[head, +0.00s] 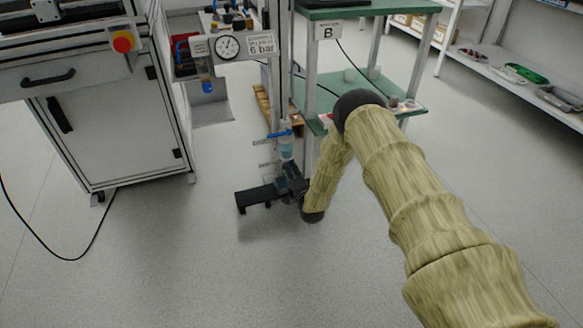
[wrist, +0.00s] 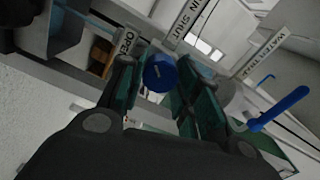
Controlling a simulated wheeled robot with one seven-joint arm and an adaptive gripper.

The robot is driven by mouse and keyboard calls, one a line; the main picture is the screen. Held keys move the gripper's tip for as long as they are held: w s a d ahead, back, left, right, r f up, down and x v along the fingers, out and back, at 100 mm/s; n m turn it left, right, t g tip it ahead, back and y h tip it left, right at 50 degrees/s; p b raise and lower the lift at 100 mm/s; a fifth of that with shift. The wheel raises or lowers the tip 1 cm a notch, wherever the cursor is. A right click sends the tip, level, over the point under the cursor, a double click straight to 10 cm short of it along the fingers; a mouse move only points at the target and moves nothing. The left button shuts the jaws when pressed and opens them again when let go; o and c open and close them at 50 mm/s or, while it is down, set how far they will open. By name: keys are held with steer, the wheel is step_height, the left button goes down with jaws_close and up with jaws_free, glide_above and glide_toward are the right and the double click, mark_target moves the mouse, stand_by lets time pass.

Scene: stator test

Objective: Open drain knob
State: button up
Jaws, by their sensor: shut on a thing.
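The drain knob (wrist: 161,73) is a round blue knob with a small pale mark on its face. In the wrist view it sits between the two fingers of my gripper (wrist: 155,88), which is shut on it. A label reading "OPEN" (wrist: 125,42) is left of the knob, and one ending in "N SHUT" (wrist: 188,20) is above it to the right. In the head view my gripper (head: 291,181) is low at the post, just under a clear bluish bowl (head: 286,150). The knob itself is hidden there.
A blue lever (wrist: 280,108) and a "WATER TRAP" label (wrist: 263,52) are right of my fingers. The green-topped bench marked B (head: 345,10) stands close behind my arm. A gauge panel (head: 229,46) and a cabinet (head: 110,125) are at the left. The front floor is clear.

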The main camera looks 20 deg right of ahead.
steer(key=shift+n+p, duration=1.8)
steer(key=shift+n, duration=2.4)
steer(key=shift+d, duration=0.1)
steer(key=o, duration=1)
steer(key=shift+o, duration=0.2)
steer(key=shift+s, duration=0.15)
steer(key=s, duration=1.1)
steer(key=shift+s+d, duration=0.2)
steer(key=shift+s, duration=0.2)
